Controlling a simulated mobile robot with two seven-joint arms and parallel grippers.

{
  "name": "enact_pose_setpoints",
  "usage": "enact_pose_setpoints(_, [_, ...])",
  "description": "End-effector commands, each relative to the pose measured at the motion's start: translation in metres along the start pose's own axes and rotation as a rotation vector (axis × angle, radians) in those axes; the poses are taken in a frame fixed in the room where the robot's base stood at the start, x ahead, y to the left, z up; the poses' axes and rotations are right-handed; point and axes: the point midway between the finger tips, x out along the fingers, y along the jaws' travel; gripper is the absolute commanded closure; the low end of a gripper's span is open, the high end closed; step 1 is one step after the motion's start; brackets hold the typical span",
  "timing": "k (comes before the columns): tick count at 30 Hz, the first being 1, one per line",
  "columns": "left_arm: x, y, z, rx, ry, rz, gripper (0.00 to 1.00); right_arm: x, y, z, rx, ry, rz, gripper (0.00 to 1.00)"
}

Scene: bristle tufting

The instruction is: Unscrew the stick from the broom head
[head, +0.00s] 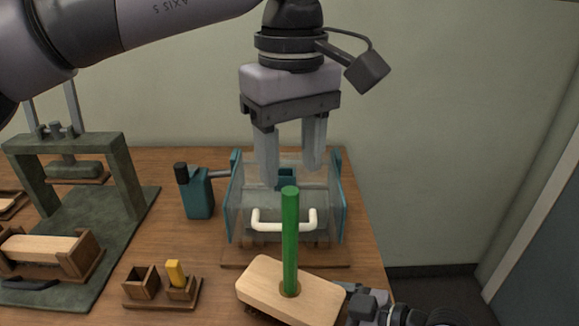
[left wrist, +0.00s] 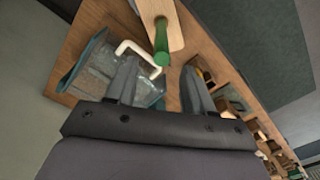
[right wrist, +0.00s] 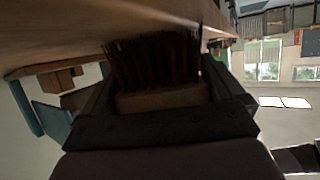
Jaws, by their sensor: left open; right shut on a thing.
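The broom head (head: 268,289) is a pale wooden block near the front right of the table, with its flat face up. The green stick (head: 290,240) stands upright in the hole of the block. In the right wrist view dark bristles (right wrist: 155,60) show on the block (right wrist: 160,97) between the fingers. My right gripper (head: 352,300) is shut on the broom head at its right end. My left gripper (head: 290,165) is open and empty, pointing down above and behind the stick's top. In the left wrist view the stick (left wrist: 161,45) lies beyond the open fingers (left wrist: 160,85), apart from them.
A clear-walled teal box with a white handle (head: 284,222) stands behind the broom head. A teal device (head: 198,195) is left of it. A small wooden holder (head: 145,284) with a yellow block (head: 176,273) and a green press frame (head: 75,143) stand farther left.

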Motion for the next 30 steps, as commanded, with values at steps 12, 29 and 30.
enact_pose_setpoints(12, [-0.019, 0.0, -0.002, 0.39, -0.006, -0.001, 0.48, 0.0, 0.0, 0.0, 0.0, -0.001, 0.001, 0.9])
enact_pose_setpoints(29, [0.063, -0.001, -0.002, 0.406, -0.006, -0.004, 0.48, 0.0, 0.0, 0.0, 0.0, -0.001, 0.001, 0.9])
enact_pose_setpoints(30, [0.07, -0.001, -0.002, 0.405, -0.007, -0.002, 0.48, 0.0, 0.0, 0.0, 0.0, -0.001, 0.001, 0.9])
